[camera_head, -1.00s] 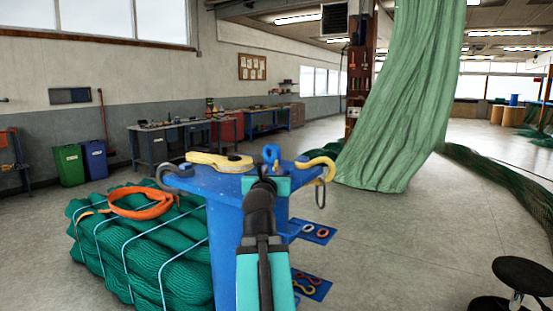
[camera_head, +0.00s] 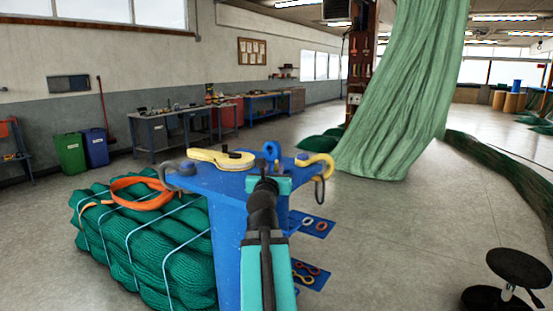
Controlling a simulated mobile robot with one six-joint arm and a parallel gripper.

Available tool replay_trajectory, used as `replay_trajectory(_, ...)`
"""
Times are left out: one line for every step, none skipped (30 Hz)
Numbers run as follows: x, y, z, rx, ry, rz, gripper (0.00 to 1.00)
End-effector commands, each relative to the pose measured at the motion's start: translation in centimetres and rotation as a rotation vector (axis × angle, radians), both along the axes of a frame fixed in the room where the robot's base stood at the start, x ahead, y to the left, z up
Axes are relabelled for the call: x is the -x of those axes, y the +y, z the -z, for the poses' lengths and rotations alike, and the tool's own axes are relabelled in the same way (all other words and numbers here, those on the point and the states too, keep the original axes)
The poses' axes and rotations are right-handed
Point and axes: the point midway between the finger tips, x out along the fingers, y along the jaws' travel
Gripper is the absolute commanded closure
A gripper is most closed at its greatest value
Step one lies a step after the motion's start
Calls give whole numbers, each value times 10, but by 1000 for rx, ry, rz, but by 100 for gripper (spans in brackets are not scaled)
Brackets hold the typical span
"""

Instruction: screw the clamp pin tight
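A blue stand (camera_head: 228,183) rises in the middle of the view. On its top lie a yellow clamp-like piece (camera_head: 220,158) with a dark round part, a grey shackle (camera_head: 181,167) at the left edge, a blue eye piece (camera_head: 271,152) and a yellow hook (camera_head: 317,165) at the right. I cannot tell which part is the clamp pin. My teal and black gripper (camera_head: 268,183) is over the near edge of the stand top, in front of the blue eye. Its fingertips are hidden, so I cannot see whether it holds anything.
A green net bale (camera_head: 150,240) with an orange strap (camera_head: 140,195) stands against the stand's left. Blue trays with links (camera_head: 310,274) sit at its right. A hanging green net (camera_head: 395,100) is behind. A black stool (camera_head: 518,268) is at lower right. Floor between is clear.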

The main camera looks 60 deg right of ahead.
Motion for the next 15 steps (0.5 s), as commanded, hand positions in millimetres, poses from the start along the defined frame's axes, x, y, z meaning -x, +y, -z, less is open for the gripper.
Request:
replay_trajectory(-1,-2,-3,-1,0,0,73)
replay_trajectory(-1,-2,-3,-1,0,0,73)
replay_trajectory(-2,-3,-3,-1,0,0,73)
replay_trajectory(-2,-4,-3,-1,0,1,73)
replay_trajectory(-2,-5,-3,-1,2,1,73)
replay_trajectory(-3,-6,-3,-1,0,1,73)
replay_trajectory(-3,-7,-3,-1,0,1,73)
replay_trajectory(-3,-7,-3,-1,0,0,73)
replay_trajectory(-4,-8,-3,-1,0,0,73)
replay_trajectory(-4,-9,-3,-1,0,0,73)
replay_trajectory(-5,-10,-3,-1,0,0,73)
replay_trajectory(-5,-10,-3,-2,1,0,73)
replay_trajectory(-6,-11,-3,-2,1,-1,73)
replay_trajectory(-6,-12,-3,-2,1,-1,73)
replay_trajectory(-6,-13,-3,-2,1,-1,73)
